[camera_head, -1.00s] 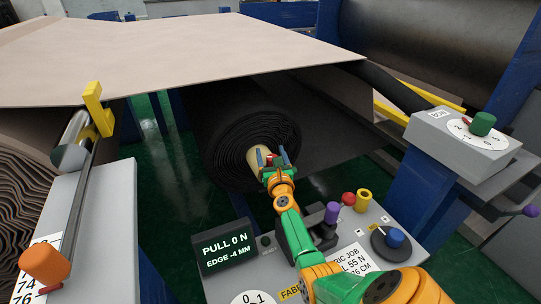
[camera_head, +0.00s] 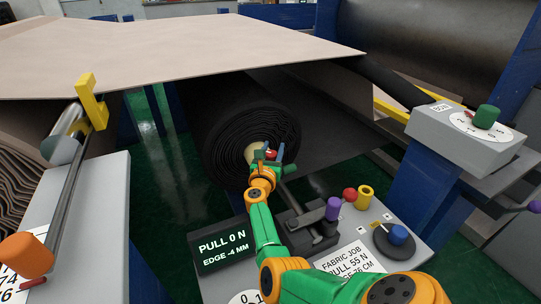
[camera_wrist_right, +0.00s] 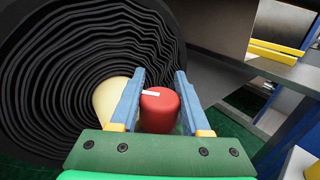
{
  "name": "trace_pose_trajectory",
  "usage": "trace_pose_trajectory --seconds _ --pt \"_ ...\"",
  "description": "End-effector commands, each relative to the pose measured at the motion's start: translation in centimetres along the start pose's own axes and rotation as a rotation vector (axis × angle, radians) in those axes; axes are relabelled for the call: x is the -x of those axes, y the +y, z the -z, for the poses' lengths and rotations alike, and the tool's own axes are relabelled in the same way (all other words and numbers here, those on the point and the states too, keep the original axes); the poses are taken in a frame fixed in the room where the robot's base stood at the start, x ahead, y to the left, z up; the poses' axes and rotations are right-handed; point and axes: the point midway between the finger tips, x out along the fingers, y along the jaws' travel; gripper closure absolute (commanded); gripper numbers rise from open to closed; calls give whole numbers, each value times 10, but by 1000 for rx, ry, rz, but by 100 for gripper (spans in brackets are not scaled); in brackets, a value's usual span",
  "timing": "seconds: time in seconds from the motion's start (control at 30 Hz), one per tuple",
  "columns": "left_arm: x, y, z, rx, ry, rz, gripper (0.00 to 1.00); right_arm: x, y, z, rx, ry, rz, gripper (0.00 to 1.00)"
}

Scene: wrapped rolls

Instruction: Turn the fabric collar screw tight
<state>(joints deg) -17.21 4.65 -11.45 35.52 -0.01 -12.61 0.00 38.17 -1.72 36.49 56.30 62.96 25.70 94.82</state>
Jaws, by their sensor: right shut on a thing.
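The collar screw is a red knob with a white mark (camera_wrist_right: 159,108), seen in the right wrist view between my right gripper's blue fingers. In the head view a small part of the red knob (camera_head: 271,154) shows between the fingers. My right gripper (camera_head: 268,153) is shut on it, at the end of the black fabric roll. The cream core (camera_wrist_right: 108,98) of the roll (camera_wrist_right: 65,70) is just left of the fingers. The collar under the screw is hidden by the knob and gripper. My left gripper is not in view.
Below the roll are a display (camera_head: 223,248) reading PULL 0 N, EDGE -4 MM, a purple knob (camera_head: 333,208), a yellow ring (camera_head: 365,196) and a blue knob (camera_head: 398,234). A beige sheet (camera_head: 190,45) spans above the roll. A grey box with a green knob (camera_head: 487,116) stands right.

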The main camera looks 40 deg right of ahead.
Motion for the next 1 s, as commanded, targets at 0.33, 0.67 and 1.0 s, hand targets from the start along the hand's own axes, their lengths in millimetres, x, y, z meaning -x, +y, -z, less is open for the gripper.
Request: trace_pose_trajectory --seconds 0.33,0.67,1.0 --pt "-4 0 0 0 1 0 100 0 -1 -1 3 2 28 51" --pt "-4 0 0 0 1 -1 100 0 -1 0 2 1 27 24" --pt "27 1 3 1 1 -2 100 54 1 -4 3 4 26 24"
